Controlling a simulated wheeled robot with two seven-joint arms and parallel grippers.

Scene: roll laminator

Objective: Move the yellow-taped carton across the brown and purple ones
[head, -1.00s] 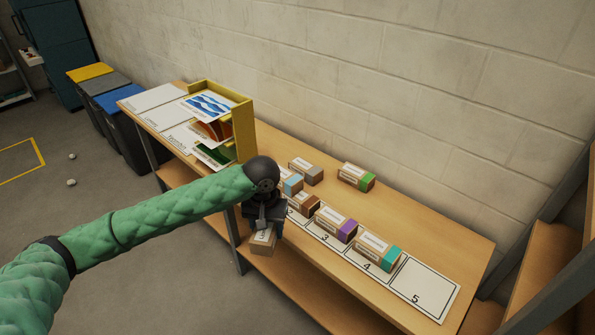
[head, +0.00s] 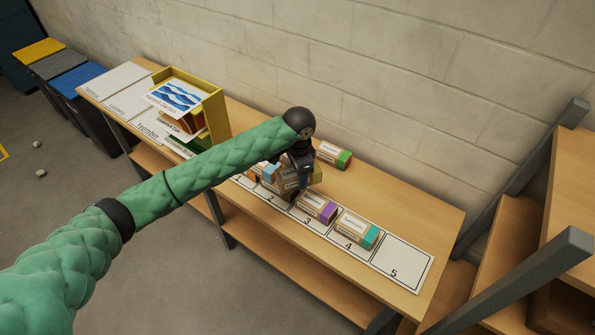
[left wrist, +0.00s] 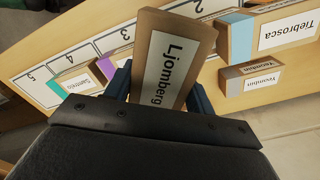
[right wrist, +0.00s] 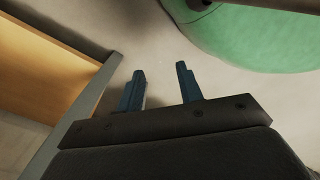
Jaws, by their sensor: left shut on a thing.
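My left gripper (head: 299,168) is shut on a cardboard carton (head: 287,181) with a yellow end, held above the row of cartons on the bench. The left wrist view shows this carton (left wrist: 176,60) between the fingers, labelled "Ljomberg". The purple-taped carton (head: 318,208) stands just to its right on the numbered strip. The brown-taped carton is mostly or wholly hidden under the held carton and gripper. My right gripper (right wrist: 161,85) is open and empty, away from the cartons.
A teal-taped carton (head: 357,229) stands in slot 4; slot 5 of the strip (head: 402,262) is bare. A blue-taped carton (head: 268,172) is left of the held one. A yellow rack (head: 213,108) is at left.

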